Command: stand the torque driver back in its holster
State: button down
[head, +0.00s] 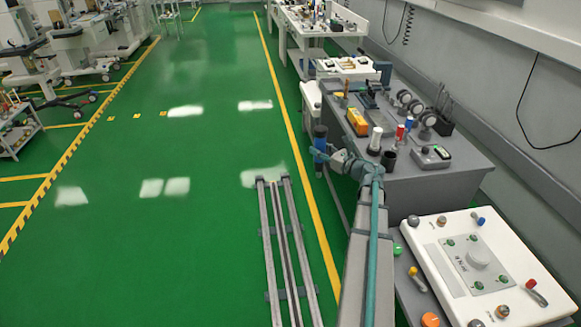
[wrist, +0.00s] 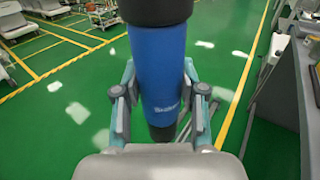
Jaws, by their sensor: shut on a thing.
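The torque driver is a blue cylinder with black ends (head: 320,143). It stands roughly upright in my gripper (head: 323,152), over the green floor just left of the grey bench. In the wrist view the blue barrel of the driver (wrist: 158,65) fills the middle, its black end at the top edge. The two fingers of my gripper (wrist: 160,100) are shut on it, one at each side. A short, open black cup (head: 388,160) stands on the bench's near left part, to the right of the gripper; it looks like the holster, but I cannot be sure.
The grey bench (head: 455,175) also bears a white cylinder (head: 375,138), a yellow box (head: 356,121), a grey meter (head: 431,157), a red-and-blue item (head: 400,134) and several round gauges. A white control panel (head: 480,262) lies at the near right. Floor rails (head: 283,250) run below; the aisle is clear.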

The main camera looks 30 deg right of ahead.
jog(key=s+d+r+m+h, duration=0.2)
jog(key=d+h, duration=0.1)
jog(key=d, duration=0.7)
jog(key=s+d+r+m+h, duration=0.2)
jog(key=d+h, duration=0.2)
jog(key=d, duration=0.6)
jog(key=s+d+r+m+h, duration=0.3)
jog(key=d, duration=0.8)
jog(key=shift+g+h, duration=0.3)
jog(key=shift+h, duration=0.1)
notch_tip(320, 180, down, 11)
jog(key=b, duration=0.9)
jog(key=shift+r, duration=0.2)
jog(key=shift+f+b, duration=0.25)
jog(key=shift+b, duration=0.2)
grip_release()
